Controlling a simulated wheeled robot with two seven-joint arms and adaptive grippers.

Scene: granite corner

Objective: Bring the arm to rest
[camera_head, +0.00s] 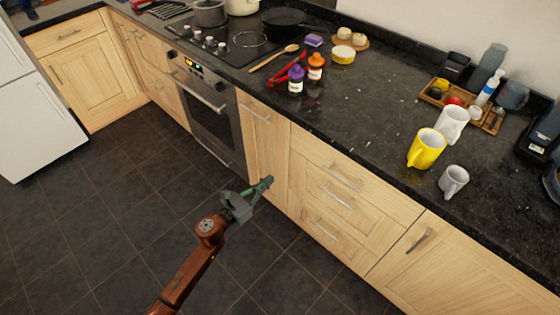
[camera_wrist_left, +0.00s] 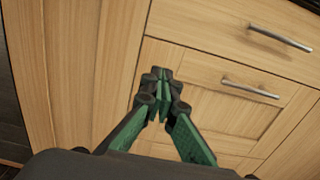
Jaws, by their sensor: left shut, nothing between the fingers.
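My left arm (camera_head: 190,265) comes in from the bottom of the head view, over the dark tiled floor. My left gripper (camera_head: 268,181) is in front of the light wood cabinets, below the counter's height. In the left wrist view its green and black fingers (camera_wrist_left: 160,80) are shut with nothing between them. Cabinet fronts lie behind the fingers there; I cannot tell how near they are. My right gripper is not in either view.
The dark granite counter (camera_head: 370,110) holds a yellow mug (camera_head: 426,149), other mugs, spice bottles and a wooden tray. Metal handles (camera_head: 341,177) stick out from the drawers. An oven (camera_head: 212,115) is further left. The tiled floor (camera_head: 90,220) is clear.

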